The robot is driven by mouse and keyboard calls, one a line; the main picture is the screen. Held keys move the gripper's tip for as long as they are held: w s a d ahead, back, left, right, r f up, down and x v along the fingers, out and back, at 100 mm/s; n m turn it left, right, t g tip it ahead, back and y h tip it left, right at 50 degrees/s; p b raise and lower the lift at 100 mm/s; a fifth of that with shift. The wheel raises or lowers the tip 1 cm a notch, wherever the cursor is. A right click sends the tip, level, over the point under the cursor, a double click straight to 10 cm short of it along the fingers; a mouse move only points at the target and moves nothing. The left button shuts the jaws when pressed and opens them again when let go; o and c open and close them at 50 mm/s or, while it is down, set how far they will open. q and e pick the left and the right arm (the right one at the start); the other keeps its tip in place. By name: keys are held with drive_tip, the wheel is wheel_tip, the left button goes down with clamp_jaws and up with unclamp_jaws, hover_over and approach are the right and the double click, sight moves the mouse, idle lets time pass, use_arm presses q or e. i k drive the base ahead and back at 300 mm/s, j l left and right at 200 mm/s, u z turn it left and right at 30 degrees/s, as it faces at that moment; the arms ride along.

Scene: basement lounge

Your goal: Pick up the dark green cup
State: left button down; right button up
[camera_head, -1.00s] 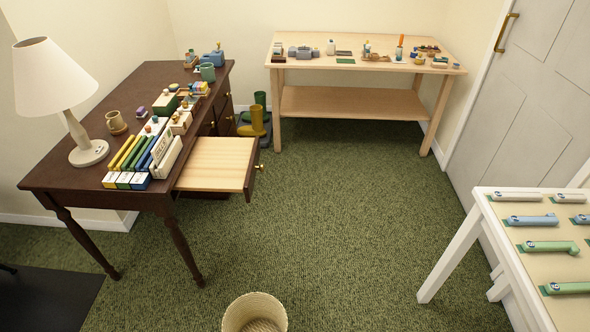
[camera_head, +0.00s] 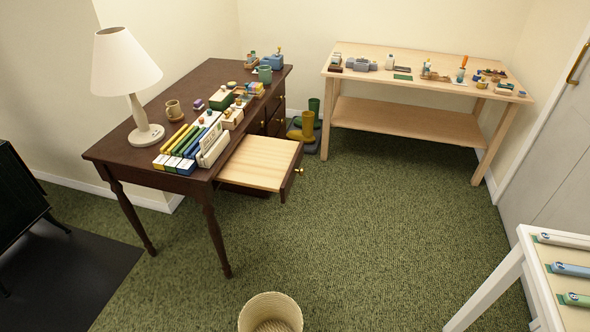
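A dark green cup (camera_head: 265,74) stands upright near the far right corner of the dark wooden desk (camera_head: 150,107). It is small in the picture and lies behind the boxes and other small items on the desk.
The desk's drawer (camera_head: 262,161) is pulled out into the room. A woven basket (camera_head: 271,312) stands on the floor at the bottom. A light wooden workbench (camera_head: 430,69) is at the back, a white-framed table (camera_head: 520,270) at right. The green carpet between is clear.

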sight(264, 76)
drive_tip(key=i+l+z, duration=0.3)
drive_tip(key=i+l, duration=0.4)
drive_tip(key=i, duration=0.3)
drive_tip(key=i+l, duration=0.2)
drive_tip(key=i, duration=0.3)
drive_tip(key=i+l+u, duration=0.1)
drive_tip(key=i, duration=0.45)
drive_tip(key=i+l, duration=0.3)
drive_tip(key=i, duration=0.2)
